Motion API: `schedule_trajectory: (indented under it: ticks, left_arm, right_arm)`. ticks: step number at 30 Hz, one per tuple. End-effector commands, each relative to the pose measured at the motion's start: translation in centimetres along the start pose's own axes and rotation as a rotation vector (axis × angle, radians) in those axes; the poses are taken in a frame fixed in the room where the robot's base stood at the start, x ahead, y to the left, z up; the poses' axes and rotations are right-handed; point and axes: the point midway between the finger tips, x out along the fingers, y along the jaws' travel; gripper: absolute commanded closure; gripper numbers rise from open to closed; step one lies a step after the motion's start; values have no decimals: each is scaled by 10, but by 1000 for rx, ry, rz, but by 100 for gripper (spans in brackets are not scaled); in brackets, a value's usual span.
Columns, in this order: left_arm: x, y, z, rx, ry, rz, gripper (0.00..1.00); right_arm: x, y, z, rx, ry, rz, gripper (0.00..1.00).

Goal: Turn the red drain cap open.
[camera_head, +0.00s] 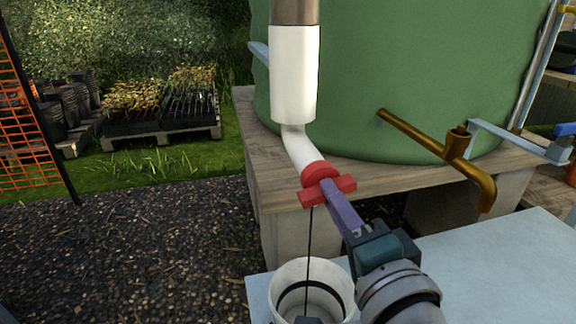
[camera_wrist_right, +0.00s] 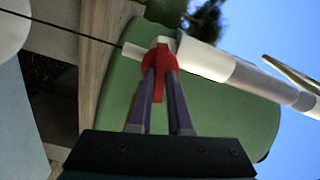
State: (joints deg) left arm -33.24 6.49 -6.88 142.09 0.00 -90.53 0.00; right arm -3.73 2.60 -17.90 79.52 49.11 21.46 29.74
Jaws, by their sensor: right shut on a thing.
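The red drain cap (camera_head: 320,178) sits at the lower end of a white pipe (camera_head: 294,75) with an angled elbow, and has a crossbar handle. My right gripper (camera_head: 328,190) reaches up from the lower right and is shut on the cap's handle. In the right wrist view, the two purple fingers of the right gripper (camera_wrist_right: 161,75) close on either side of the red cap (camera_wrist_right: 161,56). The fingers hide part of the handle. My left gripper is not in view.
A white bucket (camera_head: 336,277) stands below the cap, with a thin dark line hanging down toward it. A green tank (camera_head: 400,60) rests on a wooden platform (camera_head: 262,150) behind. A brass tap (camera_head: 470,170) sticks out at the right. A pale tabletop (camera_head: 500,265) lies at lower right.

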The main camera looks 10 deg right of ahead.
Motion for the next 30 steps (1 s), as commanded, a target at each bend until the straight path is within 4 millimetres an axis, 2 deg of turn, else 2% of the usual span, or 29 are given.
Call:
schedule_trajectory:
  ticks: [12, 30]
  left_arm:
    - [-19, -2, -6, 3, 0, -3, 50]
    - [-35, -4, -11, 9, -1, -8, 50]
  right_arm:
    - [0, -2, 0, -396, 0, 1, 100]
    - [0, -1, 0, -929, 1, 0, 100]
